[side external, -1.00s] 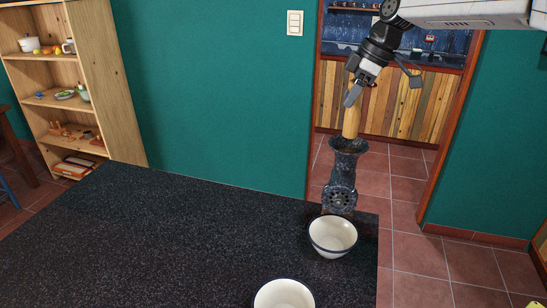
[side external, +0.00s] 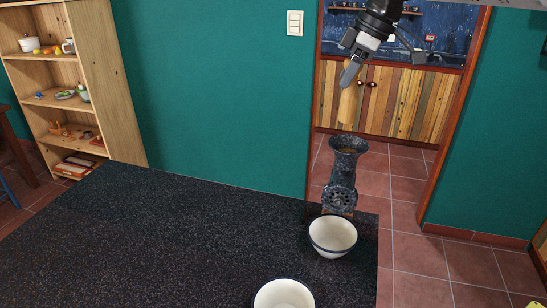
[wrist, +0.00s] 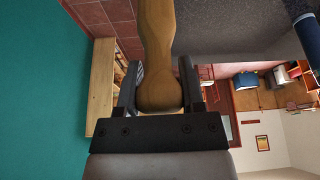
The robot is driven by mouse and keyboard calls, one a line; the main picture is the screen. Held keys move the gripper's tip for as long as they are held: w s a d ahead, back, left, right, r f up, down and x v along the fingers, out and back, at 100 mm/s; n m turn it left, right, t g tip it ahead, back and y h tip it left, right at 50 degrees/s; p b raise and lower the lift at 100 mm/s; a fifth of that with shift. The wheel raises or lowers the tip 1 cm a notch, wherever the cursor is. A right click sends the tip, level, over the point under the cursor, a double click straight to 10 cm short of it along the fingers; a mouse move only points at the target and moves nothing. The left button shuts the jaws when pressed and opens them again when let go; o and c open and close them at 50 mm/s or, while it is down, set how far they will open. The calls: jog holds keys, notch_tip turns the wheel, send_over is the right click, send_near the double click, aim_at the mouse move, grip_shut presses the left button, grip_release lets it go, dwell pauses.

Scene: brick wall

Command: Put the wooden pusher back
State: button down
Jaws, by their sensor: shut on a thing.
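The wooden pusher (side external: 348,103) hangs below my gripper (side external: 352,72), roughly upright and slightly tilted, in the side view. Its lower end is above the open top of the dark speckled meat grinder (side external: 341,180), with a gap between them. My gripper is shut on the pusher's upper end. In the wrist view, the pusher (wrist: 158,50) runs away from the jaws, its rounded knob between the two fingers.
The grinder stands at the right corner of the black speckled table (side external: 170,235). A white bowl with a dark rim (side external: 333,237) sits below the grinder's outlet. A second bowl (side external: 284,295) is nearer the front. The left part of the table is clear.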

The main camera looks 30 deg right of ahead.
jog(key=s+a, duration=1.3)
jog(key=s, duration=0.2)
notch_tip(320, 180, down, 15)
jog(key=shift+w+a, duration=0.15)
jog(key=w+a+f, duration=0.5)
jog(key=w+f, duration=0.4)
jog(key=w, duration=0.3)
jog(key=shift+w+a, duration=0.15)
jog(key=shift+w, duration=0.05)
jog(key=shift+f, duration=0.15)
